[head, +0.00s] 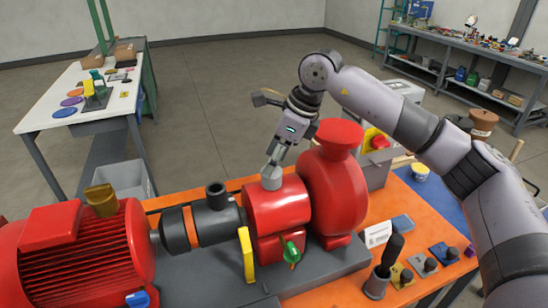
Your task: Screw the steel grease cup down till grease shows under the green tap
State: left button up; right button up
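The steel grease cup (271,181) stands upright on top of the red bearing housing (268,208), mid-picture. My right gripper (273,163) comes down from above, its fingertips at the top of the cup. The fingers overlap the cup's upper part, and I cannot tell whether they are closed on it. The green tap (291,251) sits on the housing's front side, below the cup. The spot under the tap is too small to read for grease. My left gripper is not in view.
A red pump casing (335,190) stands right of the housing. A black coupling (212,222) and red motor (80,250) are at left. A yellow lever (247,254) stands in front.

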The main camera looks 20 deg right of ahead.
jog(key=c, duration=0.9)
jog(key=shift+o, duration=0.2)
jog(key=shift+f+m+t+b, duration=0.15)
jog(key=shift+m+t+b, duration=0.15)
jog(key=shift+m+b, duration=0.5)
jog(key=shift+a+m+t+h+b, duration=0.1)
jog(key=shift+m+t+h+b, duration=0.25)
jog(key=shift+m+b, duration=0.7)
jog(key=m+h+b, duration=0.1)
jog(key=m+b, duration=0.1)
jog(key=m, duration=0.1)
jog(key=shift+t, duration=0.25)
jog(key=shift+a+m+h+b, duration=0.1)
jog(key=shift+m+h+b, duration=0.25)
jog(key=shift+m+b, duration=0.55)
jog(key=shift+m, duration=0.25)
jog(key=shift+r, duration=0.2)
